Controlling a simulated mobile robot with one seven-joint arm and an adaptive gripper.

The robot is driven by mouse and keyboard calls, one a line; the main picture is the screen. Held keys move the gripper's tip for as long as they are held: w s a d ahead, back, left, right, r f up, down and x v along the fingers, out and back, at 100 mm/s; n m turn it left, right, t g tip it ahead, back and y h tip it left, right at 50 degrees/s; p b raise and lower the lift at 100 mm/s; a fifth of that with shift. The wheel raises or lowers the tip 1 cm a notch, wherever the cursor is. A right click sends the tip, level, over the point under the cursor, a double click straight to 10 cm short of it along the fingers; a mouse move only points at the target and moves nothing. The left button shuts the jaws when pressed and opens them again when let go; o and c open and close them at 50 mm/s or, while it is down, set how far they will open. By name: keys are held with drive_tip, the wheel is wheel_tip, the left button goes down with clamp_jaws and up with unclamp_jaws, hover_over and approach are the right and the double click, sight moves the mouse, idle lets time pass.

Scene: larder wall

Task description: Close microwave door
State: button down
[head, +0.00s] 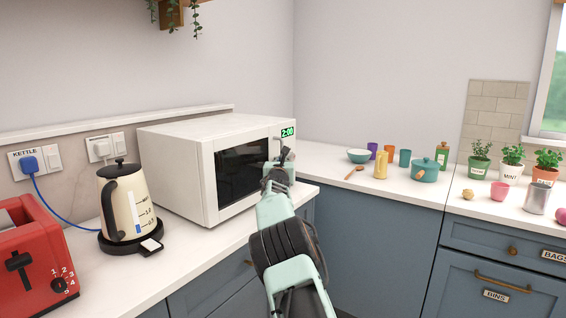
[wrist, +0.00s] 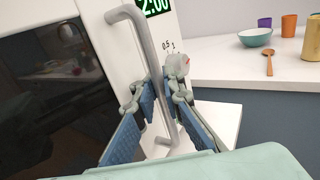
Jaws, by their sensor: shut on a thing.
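The white microwave (head: 178,165) stands on the left counter, with a green 2:00 display at its front right. Its door (head: 242,172) has a dark window and looks flush or nearly flush with the body; I cannot tell if a thin gap is left. The grey upright door handle (wrist: 147,48) shows in the wrist view. My gripper (wrist: 160,95) has its two blue-padded fingers on either side of the handle's lower part, shut on it. In the head view my gripper (head: 279,160) is at the door's right side, and my arm hides part of the front.
A cream kettle (head: 127,205) and a red toaster (head: 32,255) stand left of the microwave. A teal bowl (head: 360,155), cups, a wooden spoon and a pot (head: 425,172) stand on the right counter. Blue cabinets (head: 380,250) lie below.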

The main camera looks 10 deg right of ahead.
drive_tip(key=shift+w+a+f, duration=0.1)
drive_tip(key=shift+a+f, duration=0.15)
drive_tip(key=shift+a, duration=0.25)
drive_tip(key=c, duration=2.3)
unclamp_jaws()
drive_tip(key=shift+a, duration=0.15)
drive_tip(key=shift+r, duration=0.1)
drive_tip(key=shift+d+r, duration=0.1)
drive_tip(key=shift+d, duration=0.15)
drive_tip(key=shift+v, duration=6.1)
drive_tip(key=shift+d, duration=0.1)
